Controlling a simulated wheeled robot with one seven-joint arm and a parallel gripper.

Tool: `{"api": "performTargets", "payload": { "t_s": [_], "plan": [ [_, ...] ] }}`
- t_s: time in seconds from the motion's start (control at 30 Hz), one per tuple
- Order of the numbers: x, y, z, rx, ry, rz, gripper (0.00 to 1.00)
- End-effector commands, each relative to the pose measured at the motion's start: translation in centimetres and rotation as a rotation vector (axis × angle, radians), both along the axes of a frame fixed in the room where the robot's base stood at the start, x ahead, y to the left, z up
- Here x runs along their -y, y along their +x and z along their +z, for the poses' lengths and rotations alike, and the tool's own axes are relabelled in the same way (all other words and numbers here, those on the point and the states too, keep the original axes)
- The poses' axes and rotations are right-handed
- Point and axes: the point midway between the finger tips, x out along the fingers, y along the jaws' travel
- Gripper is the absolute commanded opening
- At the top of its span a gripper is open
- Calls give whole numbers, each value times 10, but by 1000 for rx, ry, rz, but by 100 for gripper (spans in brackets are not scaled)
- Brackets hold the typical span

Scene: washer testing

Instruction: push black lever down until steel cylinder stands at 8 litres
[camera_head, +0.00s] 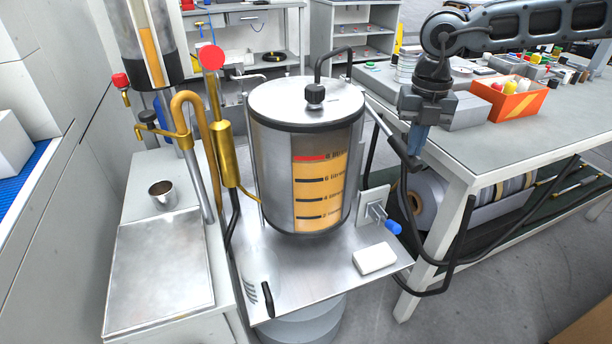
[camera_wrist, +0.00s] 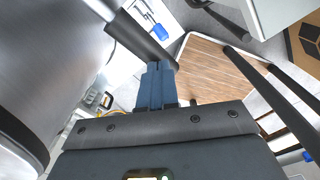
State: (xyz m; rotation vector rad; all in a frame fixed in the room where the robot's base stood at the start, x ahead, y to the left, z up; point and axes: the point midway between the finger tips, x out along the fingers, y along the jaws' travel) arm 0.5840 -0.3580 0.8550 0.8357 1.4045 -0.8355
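The steel cylinder (camera_head: 274,165) stands upright on a metal base plate. Its front window shows an orange column (camera_head: 318,188) whose top is at about the red mark (camera_head: 309,158) labelled 8 litres. A pale bar with a black grip, the black lever (camera_head: 405,154), slopes down to the right from the cylinder's right side. In the wrist view the black grip (camera_wrist: 141,38) crosses just beyond my fingertips. My gripper (camera_head: 417,146) points down at the grip with its blue fingers together and nothing visible between them. The fingertips (camera_wrist: 157,68) overlap the grip; I cannot tell whether they touch it.
A small black handle (camera_head: 267,298) is at the base plate's front left. A blue-handled tap (camera_head: 393,228) and a white block (camera_head: 375,258) are at its right. A workbench (camera_head: 500,150) with an orange bin (camera_head: 508,100) stands at right. Brass pipes (camera_head: 222,130) stand at left.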

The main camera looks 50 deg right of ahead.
Motion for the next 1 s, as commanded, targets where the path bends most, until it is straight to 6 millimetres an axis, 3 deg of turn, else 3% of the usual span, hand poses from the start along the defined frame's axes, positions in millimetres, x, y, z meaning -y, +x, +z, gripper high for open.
{"api": "performTargets", "payload": {
  "t_s": [1.0],
  "plan": [
    [0,0,115,0,-1,0,0]
  ]
}}
